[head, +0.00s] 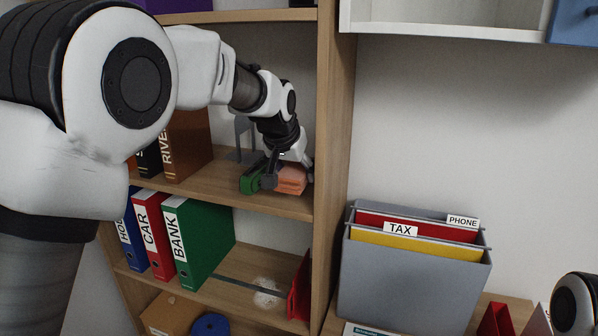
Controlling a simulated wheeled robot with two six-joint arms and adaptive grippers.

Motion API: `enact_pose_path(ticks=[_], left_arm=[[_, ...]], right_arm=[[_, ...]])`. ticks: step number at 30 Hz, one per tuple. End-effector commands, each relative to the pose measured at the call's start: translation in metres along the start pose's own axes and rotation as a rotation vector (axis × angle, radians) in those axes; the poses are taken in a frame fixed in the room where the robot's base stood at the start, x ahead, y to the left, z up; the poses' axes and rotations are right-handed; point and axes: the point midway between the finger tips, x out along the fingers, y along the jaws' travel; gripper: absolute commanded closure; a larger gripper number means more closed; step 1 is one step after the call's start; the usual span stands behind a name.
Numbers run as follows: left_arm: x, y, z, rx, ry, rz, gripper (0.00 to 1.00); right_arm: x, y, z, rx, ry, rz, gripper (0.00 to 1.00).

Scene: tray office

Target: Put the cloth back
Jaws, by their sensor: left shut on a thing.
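The folded salmon-orange cloth (291,181) is at the right end of the middle shelf (225,188) of the wooden bookcase. My left gripper (288,174) reaches down over it from above, with fingers on either side, shut on it. I cannot tell whether the cloth rests on the shelf or is slightly above it. A green object (251,181) lies just left of the cloth, close to the left finger. A pale dusty patch (267,291) shows on the shelf below. My right gripper is out of view.
A grey bookend (243,138) and brown binder (188,145) stand on the middle shelf. Blue, red and green binders (205,238) and a red bookend (300,289) stand below. The bookcase's right upright (334,150) is close beside my gripper. A grey file box (405,280) stands at right.

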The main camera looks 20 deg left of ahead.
Motion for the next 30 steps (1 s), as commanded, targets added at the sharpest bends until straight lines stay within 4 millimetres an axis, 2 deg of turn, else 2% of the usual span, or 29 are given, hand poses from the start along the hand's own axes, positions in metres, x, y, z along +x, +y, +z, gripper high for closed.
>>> enact_pose_path(ticks=[1, 7, 13, 23, 24, 30], left_arm=[[0.002, 0.0, -0.008, -0.001, -0.001, 0.001, 0.66], [0.017, -0.002, -0.022, -0.002, -0.003, 0.0, 0.66], [0.043, -0.002, -0.002, 0.0, -0.002, 0.0, 0.66], [0.049, -0.002, 0.002, -0.001, 0.0, 0.0, 0.66], [0.048, -0.002, 0.001, 0.0, 0.001, 0.0, 0.28], [0.048, -0.002, 0.001, -0.001, 0.0, 0.0, 0.28]], right_arm=[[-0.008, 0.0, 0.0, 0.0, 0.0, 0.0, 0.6], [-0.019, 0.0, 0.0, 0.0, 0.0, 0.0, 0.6], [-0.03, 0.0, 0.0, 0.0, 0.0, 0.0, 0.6], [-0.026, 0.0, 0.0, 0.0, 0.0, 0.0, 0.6], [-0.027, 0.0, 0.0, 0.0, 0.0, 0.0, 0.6], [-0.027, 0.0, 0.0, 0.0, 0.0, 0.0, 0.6]])
